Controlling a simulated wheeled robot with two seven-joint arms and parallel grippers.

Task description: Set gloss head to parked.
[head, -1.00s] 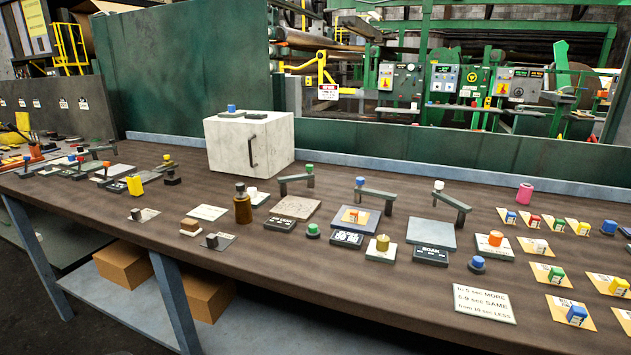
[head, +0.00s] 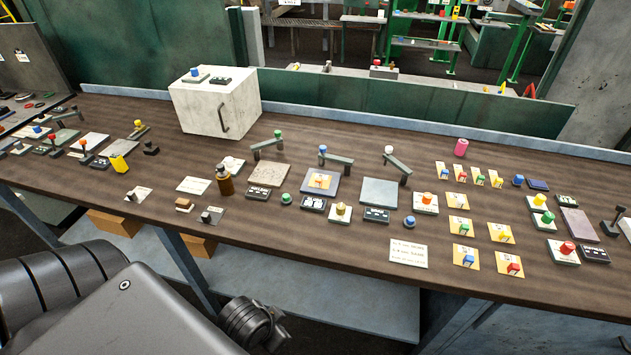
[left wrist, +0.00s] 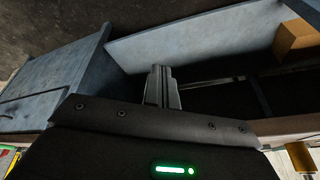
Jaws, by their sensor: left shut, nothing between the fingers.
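The bench (head: 130,105) carries many small controls with labels too small to read, so I cannot tell which is the gloss head. Three swing arms stand mid-bench: one with a green knob (head: 278,134), one with a blue knob (head: 322,149), one with a white knob (head: 389,149). A dark lever (head: 615,218) stands at the far right. My left gripper (left wrist: 162,75) is shut and empty in the left wrist view, with the bench's lower shelf beyond it. My left arm fills the head view's lower left. My right gripper is not in view.
A white box (head: 215,105) with a handle stands at the back. A brown bottle (head: 225,181), a note card (head: 408,253) and several coloured blocks on yellow cards (head: 465,257) occupy the bench. Cardboard boxes (head: 115,223) sit beneath. Bare wood shows along the front edge.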

